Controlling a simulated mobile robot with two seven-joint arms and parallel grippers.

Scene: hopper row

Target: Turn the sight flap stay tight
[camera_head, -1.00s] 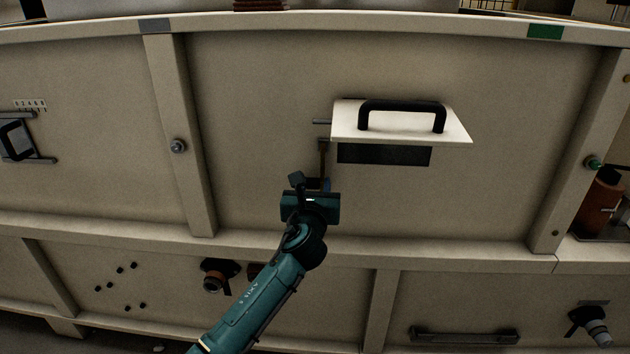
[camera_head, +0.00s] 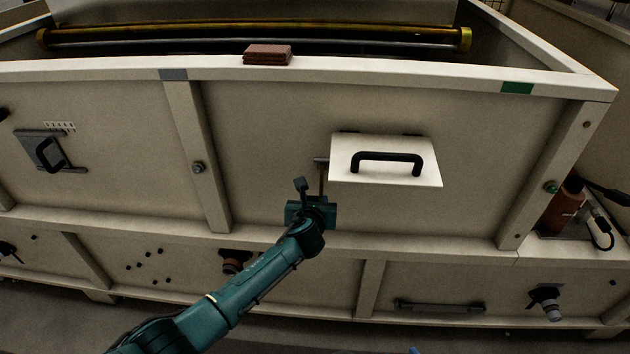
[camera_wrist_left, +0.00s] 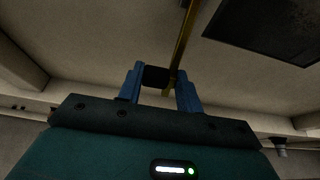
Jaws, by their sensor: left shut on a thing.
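The sight flap (camera_head: 395,161) is a white plate with a black handle, standing out from the pale hopper wall in the head view. Its stay (camera_head: 321,180) is a thin brass rod by the flap's left edge, running down to my left gripper (camera_head: 318,207). In the left wrist view the rod (camera_wrist_left: 183,42) comes down to a dark knob (camera_wrist_left: 156,77) between the blue fingers of my left gripper (camera_wrist_left: 160,80). The gripper is shut on this knob. The dark sight window (camera_wrist_left: 268,28) shows at upper right there. My right gripper is out of view.
A wooden post (camera_head: 198,165) stands left of the flap. A ledge (camera_head: 420,245) runs below. A brown bottle (camera_head: 562,207) stands at right. A brown stack (camera_head: 267,54) lies on the top rim. The wall around the stay is clear.

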